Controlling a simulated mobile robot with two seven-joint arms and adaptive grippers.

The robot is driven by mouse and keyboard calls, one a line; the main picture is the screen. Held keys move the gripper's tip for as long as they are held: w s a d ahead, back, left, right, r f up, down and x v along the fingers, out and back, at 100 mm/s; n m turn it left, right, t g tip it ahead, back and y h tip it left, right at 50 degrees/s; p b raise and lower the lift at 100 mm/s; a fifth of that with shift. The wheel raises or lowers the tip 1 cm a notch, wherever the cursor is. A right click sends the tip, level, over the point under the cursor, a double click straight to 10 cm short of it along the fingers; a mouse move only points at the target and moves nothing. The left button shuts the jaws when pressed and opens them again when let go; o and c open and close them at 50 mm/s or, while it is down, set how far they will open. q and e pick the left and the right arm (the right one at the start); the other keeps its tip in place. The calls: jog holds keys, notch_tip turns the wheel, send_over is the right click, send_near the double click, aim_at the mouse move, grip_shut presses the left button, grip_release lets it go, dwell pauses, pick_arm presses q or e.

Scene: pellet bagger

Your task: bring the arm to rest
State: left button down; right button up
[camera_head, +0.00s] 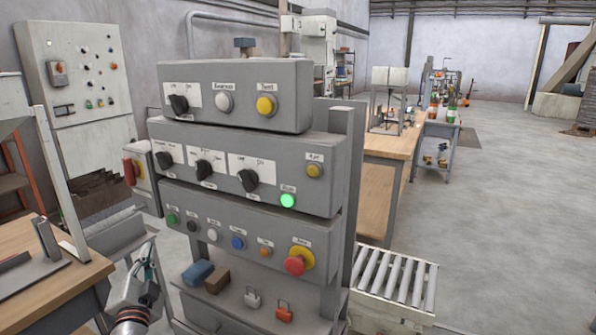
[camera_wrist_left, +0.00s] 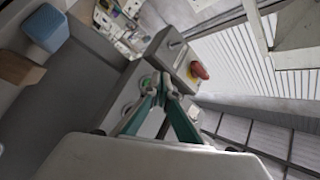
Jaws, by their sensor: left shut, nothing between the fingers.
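My left gripper (camera_head: 148,260) is low at the left in the head view, in front of and to the left of the grey control console (camera_head: 245,165). Its teal fingers are together and hold nothing. In the left wrist view the closed fingertips (camera_wrist_left: 165,85) point toward a grey box with a red handle (camera_wrist_left: 199,70); the gap between them cannot be judged. My right gripper is not in view.
The console has several knobs and buttons, a lit green lamp (camera_head: 288,200) and a red mushroom button (camera_head: 295,265). Its shelf holds a blue block (camera_head: 197,273), a brown block (camera_head: 217,280) and padlocks. A wooden table (camera_head: 45,265) stands left; a roller conveyor (camera_head: 390,280) stands right.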

pick_arm(q)
jog(key=s+d+f+g+h, duration=0.1)
jog(key=s+d+f+h, duration=0.1)
jog(key=s+d+f, duration=0.4)
jog(key=s+d+f+n+g+h+p, duration=0.1)
jog(key=s+d+f+g+h, duration=0.15)
jog(key=f, duration=0.65)
jog(key=s+d+f+g+h, duration=0.1)
jog(key=s+d+f+h, duration=0.1)
jog(key=s+d+f, duration=0.4)
jog(key=s+d+f+n+g+h, duration=0.1)
jog(key=s+d+f+g, duration=0.1)
jog(key=s+f, duration=0.4)
jog(key=s+d+f+n+g+h, duration=0.1)
jog(key=s+d+f, duration=0.4)
jog(key=s, duration=0.5)
jog(key=shift+s+d+f+g+h+p, duration=0.25)
jog(key=shift+f+g+h+p, duration=0.1)
jog(key=shift+f+h, duration=0.1)
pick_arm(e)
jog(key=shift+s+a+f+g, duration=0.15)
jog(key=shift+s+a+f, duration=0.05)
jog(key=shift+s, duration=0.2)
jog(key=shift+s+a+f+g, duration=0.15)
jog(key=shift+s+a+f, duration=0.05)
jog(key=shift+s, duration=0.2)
